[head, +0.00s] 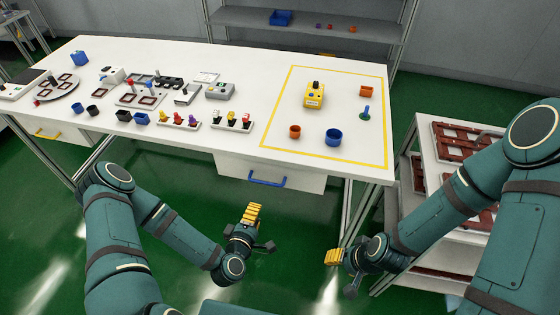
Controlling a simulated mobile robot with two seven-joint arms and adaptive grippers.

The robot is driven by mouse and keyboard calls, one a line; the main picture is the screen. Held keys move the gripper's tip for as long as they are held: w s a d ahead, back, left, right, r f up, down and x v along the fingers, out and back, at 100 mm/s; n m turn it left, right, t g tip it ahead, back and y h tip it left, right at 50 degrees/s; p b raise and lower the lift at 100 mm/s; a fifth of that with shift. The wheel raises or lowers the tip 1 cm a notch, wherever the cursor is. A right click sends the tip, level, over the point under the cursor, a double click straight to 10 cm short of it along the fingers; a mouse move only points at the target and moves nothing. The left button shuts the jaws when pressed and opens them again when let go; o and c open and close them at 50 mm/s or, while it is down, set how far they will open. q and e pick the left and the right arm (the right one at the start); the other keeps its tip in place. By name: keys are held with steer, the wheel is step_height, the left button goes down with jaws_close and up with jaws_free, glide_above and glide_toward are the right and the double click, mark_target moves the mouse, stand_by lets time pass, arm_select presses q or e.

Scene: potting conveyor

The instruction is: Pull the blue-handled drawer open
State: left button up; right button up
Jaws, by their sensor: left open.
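The blue-handled drawer (290,168) sits under the front edge of the white table and looks shut. Its blue handle (267,180) is on the front face, facing me. My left gripper (252,213), with yellow finger pads, is open and empty, in front of and below the handle, apart from it. My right gripper (333,257) hangs lower and to the right, between the table and the cart. It is seen from the side, and its finger gap cannot be made out.
A yellow-handled drawer (46,134) is at the table's far left. The white table (230,155) holds pots, small devices and a yellow-taped area. A table leg (350,205) stands right of the drawer. A cart (425,130) with brown trays stands at right.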

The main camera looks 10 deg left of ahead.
mark_target(265, 182)
arm_select(q)
steer(key=shift+n+y, duration=0.4)
steer(key=shift+n, duration=0.1)
steer(key=x, duration=0.4)
steer(key=r+x, duration=0.1)
steer(key=x, duration=0.4)
steer(key=b+x, duration=0.1)
steer(key=x, duration=0.4)
steer(key=shift+w+a+r, duration=0.15)
steer(key=shift+w+a, duration=0.05)
steer(key=shift+a, duration=0.1)
steer(key=shift+c, duration=0.4)
jaws_close()
